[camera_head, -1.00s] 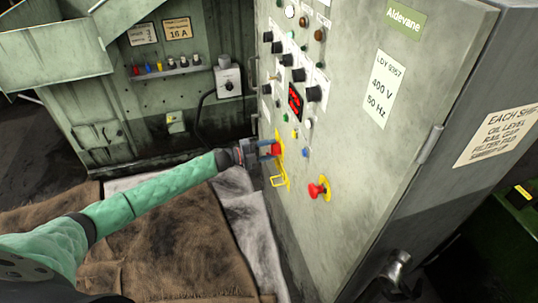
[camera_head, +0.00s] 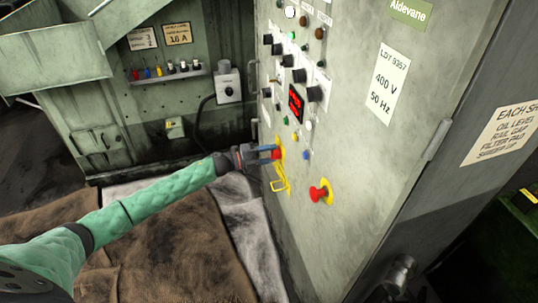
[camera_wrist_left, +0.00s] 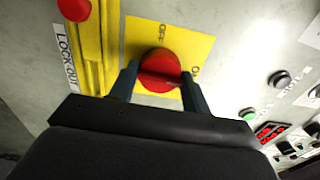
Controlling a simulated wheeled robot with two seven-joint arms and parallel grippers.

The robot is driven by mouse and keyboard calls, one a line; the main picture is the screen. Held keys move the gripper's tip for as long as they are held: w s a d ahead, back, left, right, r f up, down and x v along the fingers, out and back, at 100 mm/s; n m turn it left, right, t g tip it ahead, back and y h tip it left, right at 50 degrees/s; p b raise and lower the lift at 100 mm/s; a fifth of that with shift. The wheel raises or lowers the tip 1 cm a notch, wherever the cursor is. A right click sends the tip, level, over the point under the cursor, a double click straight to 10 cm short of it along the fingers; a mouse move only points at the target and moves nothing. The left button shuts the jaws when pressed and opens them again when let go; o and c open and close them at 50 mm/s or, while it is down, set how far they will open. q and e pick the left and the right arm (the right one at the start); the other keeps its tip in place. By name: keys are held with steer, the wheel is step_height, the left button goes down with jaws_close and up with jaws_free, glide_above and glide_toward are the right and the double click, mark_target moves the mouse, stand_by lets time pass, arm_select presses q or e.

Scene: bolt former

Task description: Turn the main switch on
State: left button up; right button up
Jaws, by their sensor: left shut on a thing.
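The main switch is a red rotary knob (camera_wrist_left: 160,70) on a yellow plate (camera_wrist_left: 190,38) marked OFF and ON in the left wrist view. In the head view the knob (camera_head: 277,154) sits on the left part of the grey cabinet's front. My left gripper (camera_head: 268,154) reaches it from the left. In the left wrist view its two fingers (camera_wrist_left: 158,85) stand on either side of the knob, shut on it. The knob's raised grip bar lies nearly level in that view, slightly tilted. My right gripper is in neither view.
A yellow lock-out bracket (camera_head: 281,180) is just below the knob, and a red mushroom button (camera_head: 319,193) is to its right. Buttons, black knobs and a red display (camera_head: 296,101) are above.

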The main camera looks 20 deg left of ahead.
arm_select(q)
steer(key=o, duration=1)
steer(key=shift+c, duration=0.2)
steer(key=b+v, duration=0.1)
steer(key=v, duration=0.6)
steer(key=shift+s+a, duration=0.25)
steer(key=shift+a, duration=0.05)
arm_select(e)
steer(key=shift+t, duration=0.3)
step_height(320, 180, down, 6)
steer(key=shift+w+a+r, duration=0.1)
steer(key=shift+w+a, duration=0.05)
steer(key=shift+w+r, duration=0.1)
